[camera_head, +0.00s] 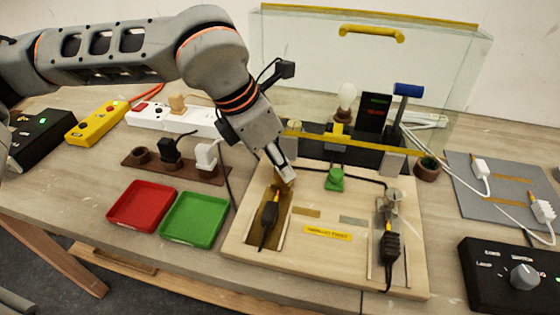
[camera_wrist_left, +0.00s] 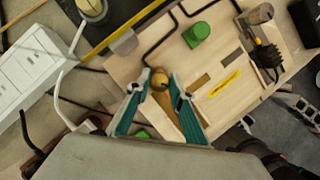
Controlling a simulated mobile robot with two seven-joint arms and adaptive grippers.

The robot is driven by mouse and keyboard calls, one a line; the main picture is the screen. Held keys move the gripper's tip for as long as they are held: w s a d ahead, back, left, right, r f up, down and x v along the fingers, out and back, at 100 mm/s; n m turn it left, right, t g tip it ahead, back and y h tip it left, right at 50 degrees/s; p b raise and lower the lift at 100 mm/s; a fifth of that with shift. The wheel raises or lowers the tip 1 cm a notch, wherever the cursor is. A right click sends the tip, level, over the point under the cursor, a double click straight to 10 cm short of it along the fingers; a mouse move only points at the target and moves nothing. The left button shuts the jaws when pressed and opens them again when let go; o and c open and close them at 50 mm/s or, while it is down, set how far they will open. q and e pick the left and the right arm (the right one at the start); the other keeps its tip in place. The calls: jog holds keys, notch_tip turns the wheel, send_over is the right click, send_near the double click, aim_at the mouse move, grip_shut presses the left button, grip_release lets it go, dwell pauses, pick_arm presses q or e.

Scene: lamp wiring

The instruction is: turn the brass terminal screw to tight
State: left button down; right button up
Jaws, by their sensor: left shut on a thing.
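The brass terminal screw (camera_wrist_left: 158,79) is a small round golden knob on the light wooden board (camera_head: 335,262). In the wrist view it sits between the tips of my left gripper (camera_wrist_left: 158,88), whose teal fingers are shut on it. In the head view my left gripper (camera_head: 287,176) reaches down to the left part of the board, and the screw is mostly hidden by its fingers. I cannot tell how tight the screw is. My right gripper is not in view.
Black plugs lie on the board, one at left (camera_head: 269,215) and one at right (camera_head: 389,247). A green block (camera_head: 335,179) stands between them. A yellow bar (camera_head: 350,144) crosses behind. Red (camera_head: 142,206) and green (camera_head: 194,220) trays lie left of the board.

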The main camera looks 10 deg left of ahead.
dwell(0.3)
pick_arm(q)
jog(key=c, duration=1.8)
grip_release()
jog(key=v, duration=1.2)
